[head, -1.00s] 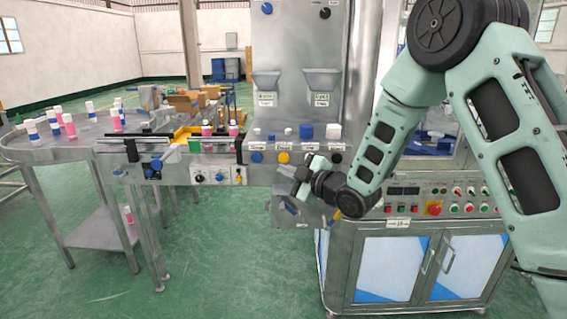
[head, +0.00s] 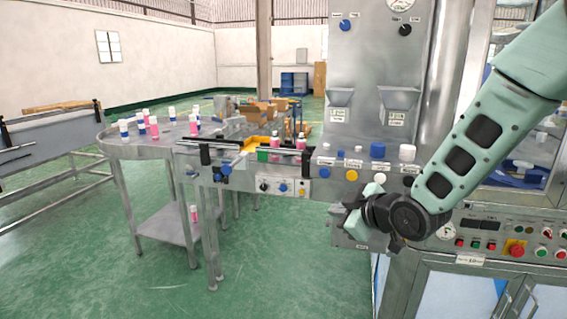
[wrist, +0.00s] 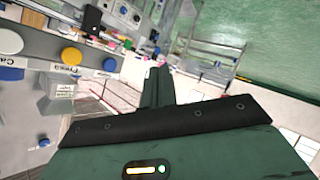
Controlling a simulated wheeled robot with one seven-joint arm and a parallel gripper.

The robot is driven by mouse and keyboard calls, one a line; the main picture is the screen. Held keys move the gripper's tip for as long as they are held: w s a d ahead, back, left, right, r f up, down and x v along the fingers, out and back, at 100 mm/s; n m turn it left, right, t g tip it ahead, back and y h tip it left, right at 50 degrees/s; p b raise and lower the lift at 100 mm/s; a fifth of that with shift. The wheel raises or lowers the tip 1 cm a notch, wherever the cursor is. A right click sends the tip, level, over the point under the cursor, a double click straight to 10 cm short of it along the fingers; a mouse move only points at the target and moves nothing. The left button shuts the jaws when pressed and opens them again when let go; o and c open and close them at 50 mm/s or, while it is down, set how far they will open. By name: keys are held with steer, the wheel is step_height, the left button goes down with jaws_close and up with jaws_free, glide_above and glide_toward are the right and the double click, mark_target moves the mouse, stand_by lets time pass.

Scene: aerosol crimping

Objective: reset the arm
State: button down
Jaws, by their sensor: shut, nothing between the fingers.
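My arm reaches in from the right of the head view, in front of the steel crimping machine (head: 383,65). My gripper (head: 352,217) hangs in front of the machine's lower front, below the small shelf with caps, and is partly hidden by my own wrist. In the wrist view its two fingers (wrist: 158,87) are together, with nothing between them. The wrist view is turned sideways and shows the machine's yellow button (wrist: 71,57) to the left of the fingers.
A round steel table (head: 150,148) with several pink and blue-capped cans stands at the left. A conveyor (head: 238,158) joins it to the machine. A control panel (head: 490,240) with knobs is at the right, close to my arm. Green floor (head: 120,280) at the front left is clear.

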steer(key=s+a+f+m+g+h, duration=0.1)
steer(key=s+m+g+h, duration=0.4)
steer(key=s, duration=2.9)
steer(key=g, duration=0.6)
